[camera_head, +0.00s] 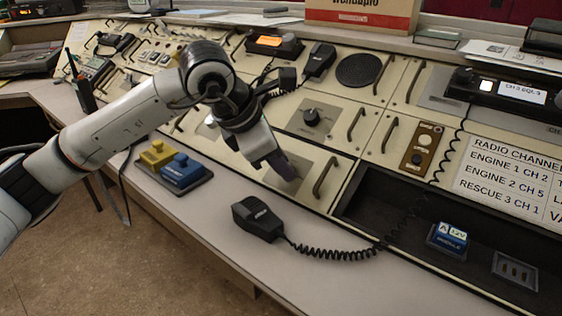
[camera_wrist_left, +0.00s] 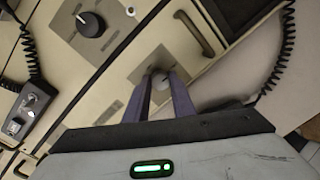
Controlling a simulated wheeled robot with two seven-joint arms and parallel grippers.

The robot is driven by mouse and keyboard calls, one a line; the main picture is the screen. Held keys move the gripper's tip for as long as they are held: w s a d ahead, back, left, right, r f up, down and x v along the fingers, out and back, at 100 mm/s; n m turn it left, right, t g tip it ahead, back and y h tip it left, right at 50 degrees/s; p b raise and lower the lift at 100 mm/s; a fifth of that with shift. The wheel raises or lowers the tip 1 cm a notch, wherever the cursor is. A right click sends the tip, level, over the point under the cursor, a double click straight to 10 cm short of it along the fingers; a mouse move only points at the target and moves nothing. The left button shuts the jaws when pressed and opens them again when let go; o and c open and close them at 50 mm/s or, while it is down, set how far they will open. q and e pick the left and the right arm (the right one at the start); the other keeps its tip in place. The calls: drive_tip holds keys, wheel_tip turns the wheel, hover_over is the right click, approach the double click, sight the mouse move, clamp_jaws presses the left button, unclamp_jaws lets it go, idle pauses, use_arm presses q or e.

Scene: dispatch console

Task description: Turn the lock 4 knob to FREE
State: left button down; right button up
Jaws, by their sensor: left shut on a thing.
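My left gripper (camera_head: 284,170) reaches down to a square grey plate (camera_head: 308,178) on the sloped console front. In the left wrist view, its two dark fingers (camera_wrist_left: 162,82) are closed around a small knob (camera_wrist_left: 160,81) on that plate. The fingers and arm hide the knob in the head view. I cannot read a lock number or a FREE mark, nor tell which way the knob points. A black dial knob (camera_head: 311,117) sits on the panel above, apart from the gripper. It also shows in the left wrist view (camera_wrist_left: 90,24). My right gripper is not in view.
A bar handle (camera_head: 325,177) stands just right of the plate. A black handset (camera_head: 258,218) with a coiled cord lies on the desk in front. Yellow (camera_head: 157,154) and blue (camera_head: 181,170) blocks sit to the left. An open dark recess (camera_head: 375,212) is at right.

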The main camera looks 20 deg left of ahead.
use_arm(q)
drive_tip(key=c, duration=1.5)
unclamp_jaws()
drive_tip(key=p+v, duration=0.1)
drive_tip(key=v, duration=0.9)
drive_tip(key=shift+s+r+p, duration=0.1)
drive_tip(key=shift+r+p, duration=0.1)
drive_tip(key=shift+p, duration=0.2)
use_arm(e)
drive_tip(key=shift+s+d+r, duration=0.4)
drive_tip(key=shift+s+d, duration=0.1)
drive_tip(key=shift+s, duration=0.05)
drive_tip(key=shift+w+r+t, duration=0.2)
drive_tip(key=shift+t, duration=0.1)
